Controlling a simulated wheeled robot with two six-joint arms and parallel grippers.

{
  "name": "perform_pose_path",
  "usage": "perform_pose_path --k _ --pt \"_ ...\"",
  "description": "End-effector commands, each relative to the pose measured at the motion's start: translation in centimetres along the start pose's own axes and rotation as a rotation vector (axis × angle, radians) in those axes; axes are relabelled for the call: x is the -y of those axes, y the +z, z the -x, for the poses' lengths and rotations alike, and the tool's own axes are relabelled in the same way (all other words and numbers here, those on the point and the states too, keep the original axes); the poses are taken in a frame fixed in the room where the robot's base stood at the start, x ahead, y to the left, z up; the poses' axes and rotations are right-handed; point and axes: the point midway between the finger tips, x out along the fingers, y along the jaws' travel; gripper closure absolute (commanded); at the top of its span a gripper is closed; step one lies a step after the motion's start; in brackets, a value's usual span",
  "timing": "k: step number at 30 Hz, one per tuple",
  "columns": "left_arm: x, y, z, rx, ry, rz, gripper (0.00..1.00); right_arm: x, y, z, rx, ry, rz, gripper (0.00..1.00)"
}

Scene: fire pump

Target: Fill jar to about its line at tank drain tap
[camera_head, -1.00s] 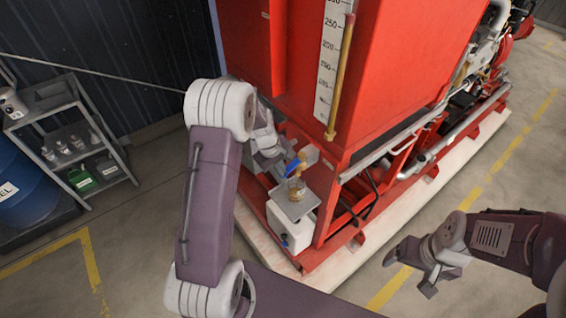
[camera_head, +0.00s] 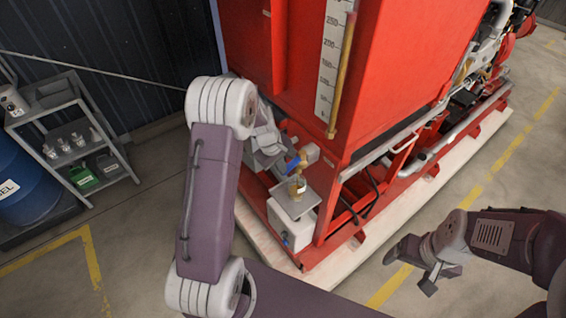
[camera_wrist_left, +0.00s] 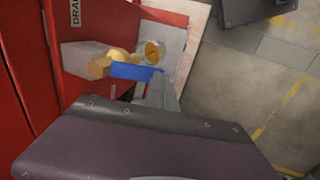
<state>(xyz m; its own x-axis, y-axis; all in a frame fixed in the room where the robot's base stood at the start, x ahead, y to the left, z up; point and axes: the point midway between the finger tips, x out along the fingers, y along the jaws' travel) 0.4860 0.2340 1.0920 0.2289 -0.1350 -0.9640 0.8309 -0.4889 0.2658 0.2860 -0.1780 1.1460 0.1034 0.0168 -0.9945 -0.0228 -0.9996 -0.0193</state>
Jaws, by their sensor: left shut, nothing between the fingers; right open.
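The jar (camera_head: 298,187) stands upright on a small grey plate (camera_head: 284,209) beneath the tank drain tap (camera_head: 300,159). It holds amber liquid, but its line and exact level are too small to read. In the left wrist view the jar (camera_wrist_left: 153,53) shows from above, beside the brass tap (camera_wrist_left: 104,64) and its blue lever (camera_wrist_left: 135,72). My left gripper (camera_head: 281,150) is shut and empty close to the tap lever; its fingertips are hard to make out. My right gripper (camera_head: 412,268) is open and empty, low over the floor, away from the jar.
The red tank (camera_head: 390,70) with a scale strip (camera_head: 332,60) rises behind the tap. A white container (camera_head: 290,232) is under the plate. A shelf cart (camera_head: 70,135) and blue drum (camera_head: 28,185) stand at left. Floor is clear at right.

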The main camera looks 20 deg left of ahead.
Motion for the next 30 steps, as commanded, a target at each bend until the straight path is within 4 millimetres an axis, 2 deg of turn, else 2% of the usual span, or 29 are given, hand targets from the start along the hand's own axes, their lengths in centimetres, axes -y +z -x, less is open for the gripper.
perform_pose_path --k 7,19,23,26,27,30 --pt "-0.4 0.0 1.4 0.000 0.000 0.000 1.00 0.0 -0.1 1.4 0.000 0.000 0.000 0.19" --pt "-0.5 0.0 1.9 -0.001 0.001 0.000 1.00 0.0 -0.2 1.8 0.000 0.000 0.000 0.19" --pt "-1.2 -0.2 4.2 -0.001 0.001 -0.002 1.00 0.1 -0.4 4.0 0.000 0.000 0.000 0.19" --pt "-1.8 -0.5 6.9 0.000 0.001 -0.003 1.00 0.1 -0.7 6.5 0.000 0.000 0.000 0.19" --pt "-1.6 -0.5 6.5 -0.004 0.006 -0.003 1.00 0.1 -0.5 4.5 -0.002 0.000 0.000 0.19" --pt "-1.9 -0.5 8.9 -0.004 0.006 -0.004 1.00 0.1 -0.4 3.8 0.001 0.000 0.000 0.19"
